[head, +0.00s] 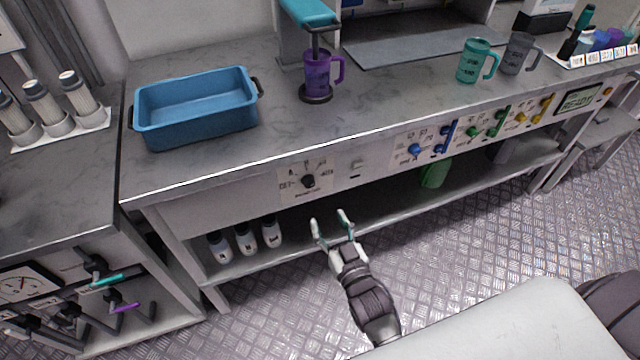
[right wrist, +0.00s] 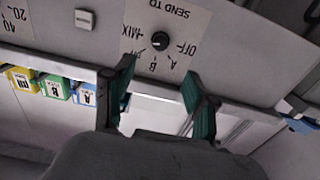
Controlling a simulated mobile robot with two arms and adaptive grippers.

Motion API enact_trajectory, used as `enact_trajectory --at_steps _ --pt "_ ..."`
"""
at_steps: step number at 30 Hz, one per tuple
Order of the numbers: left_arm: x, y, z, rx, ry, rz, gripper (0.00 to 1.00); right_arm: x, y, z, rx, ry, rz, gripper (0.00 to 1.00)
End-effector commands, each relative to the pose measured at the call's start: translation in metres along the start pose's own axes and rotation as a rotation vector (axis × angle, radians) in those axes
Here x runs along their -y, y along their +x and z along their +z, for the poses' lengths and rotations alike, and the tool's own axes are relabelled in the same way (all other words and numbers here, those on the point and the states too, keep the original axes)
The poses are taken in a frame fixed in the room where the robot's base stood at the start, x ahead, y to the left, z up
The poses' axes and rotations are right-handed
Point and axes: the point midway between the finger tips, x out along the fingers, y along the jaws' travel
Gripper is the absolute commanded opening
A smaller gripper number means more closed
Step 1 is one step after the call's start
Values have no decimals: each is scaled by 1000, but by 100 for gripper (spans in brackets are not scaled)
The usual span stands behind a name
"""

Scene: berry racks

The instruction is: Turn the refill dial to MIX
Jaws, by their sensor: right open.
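The refill dial (head: 308,181) is a black round knob on a pale plate on the bench's front panel. It also shows in the right wrist view (right wrist: 160,40), upside down, with OFF, A, B and MIX around it and SEND TO printed on the plate. A small white mark shows on the knob; I cannot tell for sure which label it points at. My right gripper (head: 330,220) is open and empty, below and in front of the dial, apart from it. In the right wrist view its two fingers (right wrist: 160,78) are spread below the knob. My left gripper is out of view.
A small pale switch (head: 356,166) sits right of the dial. Blue, green and yellow valves (head: 472,131) line the panel farther right. Several white bottles (head: 245,238) stand on the lower shelf. A blue tub (head: 197,135) and a purple mug (head: 318,75) stand on the bench.

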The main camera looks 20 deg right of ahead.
Motion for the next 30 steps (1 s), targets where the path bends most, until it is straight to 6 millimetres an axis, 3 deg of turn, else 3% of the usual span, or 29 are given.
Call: enact_trajectory --at_steps 9,15,21,29,30 --pt "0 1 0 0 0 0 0 -1 70 -1 -2 -1 2 57" --pt "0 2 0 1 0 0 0 -1 100 0 0 -1 1 57" --pt "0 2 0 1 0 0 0 -1 112 0 1 -1 1 57" --pt "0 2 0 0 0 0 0 -1 113 0 1 -1 2 57" --pt "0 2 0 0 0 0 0 -1 113 0 1 -1 2 52"
